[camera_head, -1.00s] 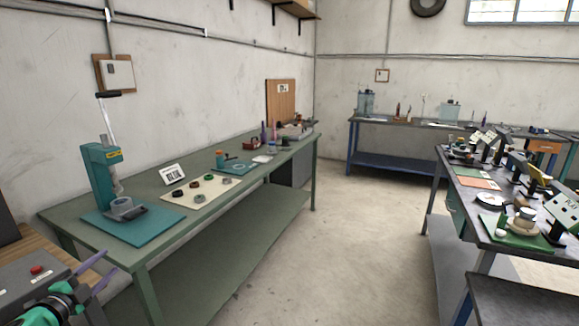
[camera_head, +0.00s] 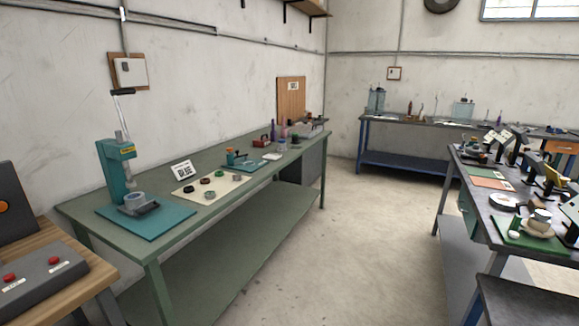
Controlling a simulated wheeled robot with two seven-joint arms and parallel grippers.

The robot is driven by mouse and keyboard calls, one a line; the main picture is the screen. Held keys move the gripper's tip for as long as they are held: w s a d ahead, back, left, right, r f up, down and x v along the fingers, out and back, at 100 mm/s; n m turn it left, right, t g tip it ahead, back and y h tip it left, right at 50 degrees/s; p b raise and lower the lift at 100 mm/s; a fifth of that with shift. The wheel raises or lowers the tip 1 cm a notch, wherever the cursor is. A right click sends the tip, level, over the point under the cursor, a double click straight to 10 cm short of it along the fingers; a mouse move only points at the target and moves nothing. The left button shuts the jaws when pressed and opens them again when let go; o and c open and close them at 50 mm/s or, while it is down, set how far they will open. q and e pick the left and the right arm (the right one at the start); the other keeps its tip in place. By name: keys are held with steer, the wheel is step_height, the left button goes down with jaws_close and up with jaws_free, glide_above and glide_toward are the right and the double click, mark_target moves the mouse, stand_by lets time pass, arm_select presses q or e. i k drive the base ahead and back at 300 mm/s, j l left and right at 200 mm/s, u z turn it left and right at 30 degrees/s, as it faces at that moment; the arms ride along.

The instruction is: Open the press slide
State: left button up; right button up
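A teal bench press (camera_head: 117,172) stands upright on a teal mat (camera_head: 165,222) at the left end of the green workbench. Its long lever (camera_head: 122,118) points up and has a black grip at the top. A grey ram (camera_head: 128,170) hangs at the press's right side, above a grey cup-like part (camera_head: 135,202) at its foot. The press is small in the view, and I cannot tell how its slide stands. Neither of my grippers is in view.
The green bench (camera_head: 160,256) also bears a cream mat (camera_head: 213,188) with several rings and a white sign (camera_head: 181,171). A wooden table (camera_head: 85,287) with a red-button control box (camera_head: 42,277) is at the lower left. Open floor (camera_head: 330,255) lies between the benches.

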mark_target(139, 205)
steer(key=i+u, duration=0.1)
steer(key=u, duration=0.85)
steer(key=k+u, duration=0.1)
steer(key=u, duration=0.15)
steer(key=i+j, duration=0.1)
steer(key=i, duration=0.7)
